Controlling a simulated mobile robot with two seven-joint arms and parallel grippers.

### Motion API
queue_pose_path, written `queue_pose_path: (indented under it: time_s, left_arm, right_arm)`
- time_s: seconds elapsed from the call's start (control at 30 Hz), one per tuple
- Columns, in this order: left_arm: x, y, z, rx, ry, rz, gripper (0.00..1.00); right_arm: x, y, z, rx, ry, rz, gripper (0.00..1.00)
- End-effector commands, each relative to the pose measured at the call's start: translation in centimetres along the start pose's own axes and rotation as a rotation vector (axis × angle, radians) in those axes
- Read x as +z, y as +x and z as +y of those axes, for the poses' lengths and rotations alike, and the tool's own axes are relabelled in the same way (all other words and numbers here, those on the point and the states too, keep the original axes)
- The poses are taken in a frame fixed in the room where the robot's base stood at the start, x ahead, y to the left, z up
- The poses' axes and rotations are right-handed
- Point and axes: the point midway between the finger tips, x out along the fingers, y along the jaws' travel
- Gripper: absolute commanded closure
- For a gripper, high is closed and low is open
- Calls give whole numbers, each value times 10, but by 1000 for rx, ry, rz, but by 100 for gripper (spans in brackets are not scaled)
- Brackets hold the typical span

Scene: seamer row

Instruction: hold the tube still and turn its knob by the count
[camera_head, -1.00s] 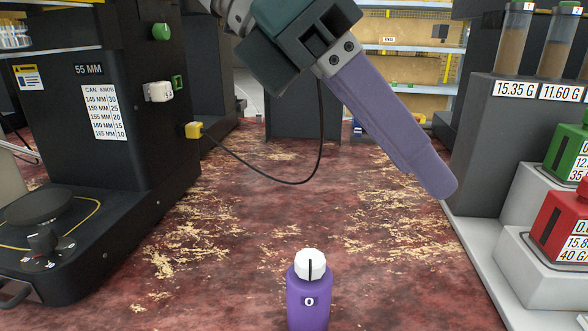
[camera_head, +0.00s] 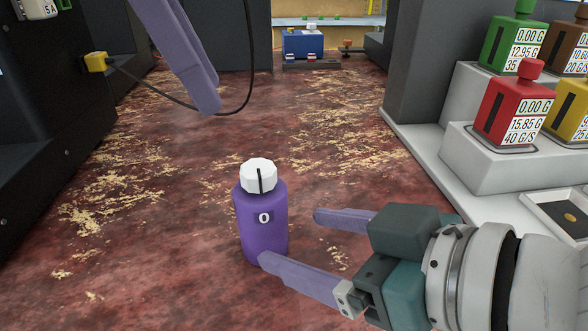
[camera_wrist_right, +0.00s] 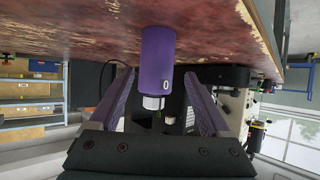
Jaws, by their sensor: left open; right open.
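The tube (camera_head: 262,222) is a purple bottle standing upright on the worn red table. Its white faceted knob (camera_head: 258,176) carries a black line, and a label on the body reads 0. My right gripper (camera_head: 290,238) is open at the tube's right, low down, with one fingertip overlapping the tube's lower edge in the head view. In the right wrist view, the tube (camera_wrist_right: 157,55) appears upside down between the two open fingers (camera_wrist_right: 160,74), with its knob (camera_wrist_right: 152,103) below. My left gripper (camera_head: 207,103) is at the upper left, away from the tube; its upper part is cut off.
A black machine (camera_head: 45,130) with a yellow plug (camera_head: 96,62) and black cable stands at the left. At the right, colored dispensers, including a red one (camera_head: 514,108), stand on white steps. A blue box (camera_head: 303,43) is at the back. The table between is mostly clear.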

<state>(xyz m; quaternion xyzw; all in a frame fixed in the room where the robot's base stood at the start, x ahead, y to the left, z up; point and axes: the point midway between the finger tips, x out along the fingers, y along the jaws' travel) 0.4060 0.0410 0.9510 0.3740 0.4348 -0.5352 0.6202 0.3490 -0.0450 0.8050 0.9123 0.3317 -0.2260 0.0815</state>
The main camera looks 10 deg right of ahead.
Motion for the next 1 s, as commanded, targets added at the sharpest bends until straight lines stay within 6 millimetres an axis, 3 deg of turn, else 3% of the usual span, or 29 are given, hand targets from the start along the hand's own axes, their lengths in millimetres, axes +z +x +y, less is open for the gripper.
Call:
queue_pose_path:
  time_s: [0.13, 0.33, 0.7, 1.0]
  left_arm:
    - [0, 0, 0, 0, 0, 0, 50]
    - [0, 0, 0, -1, 0, -1, 50]
    - [0, 0, 0, -1, 0, -1, 50]
    - [0, 0, 0, -1, 0, -1, 50]
  right_arm:
    - [-5, 4, 8, -49, -30, 63, 1]
    - [-8, 12, 11, -70, -34, 93, 0]
    - [-15, 73, 6, -71, -34, 95, 0]
    - [-16, 100, 3, -71, -34, 92, 0]
